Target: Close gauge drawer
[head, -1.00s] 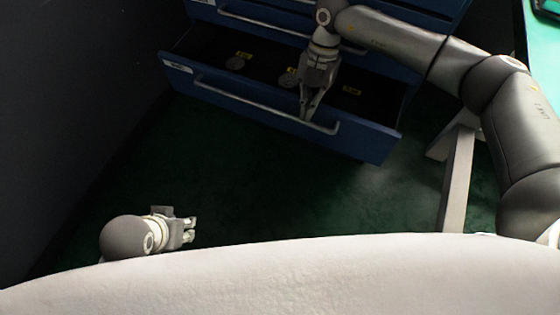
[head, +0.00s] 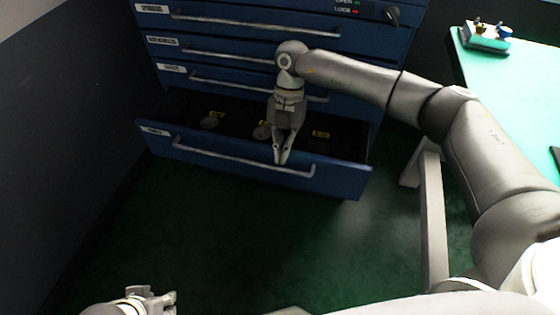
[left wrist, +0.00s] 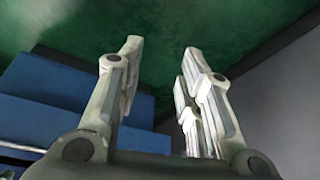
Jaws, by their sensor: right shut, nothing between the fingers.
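The gauge drawer (head: 340,180) is the lowest drawer of a blue cabinet (head: 390,60) and stands pulled out in the head view. Its front carries a long bar handle (head: 220,156). Round gauges (head: 211,122) lie inside beside yellow labels. My right gripper (head: 281,158) points down at the drawer front, its tips close to the handle's middle. It is shut and empty; whether it touches the front or handle is unclear. My left gripper (head: 165,303) is at the lower left, away from the drawer. The left wrist view (left wrist: 165,52) shows its fingers apart and empty.
Shut drawers (head: 235,50) with bar handles sit above. A green-topped table (head: 500,85) with a small fixture (head: 487,36) stands at the right, its pale leg (head: 432,220) near my right arm. A dark wall (head: 50,120) is at the left. Green floor (head: 220,235) lies clear before the drawer.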

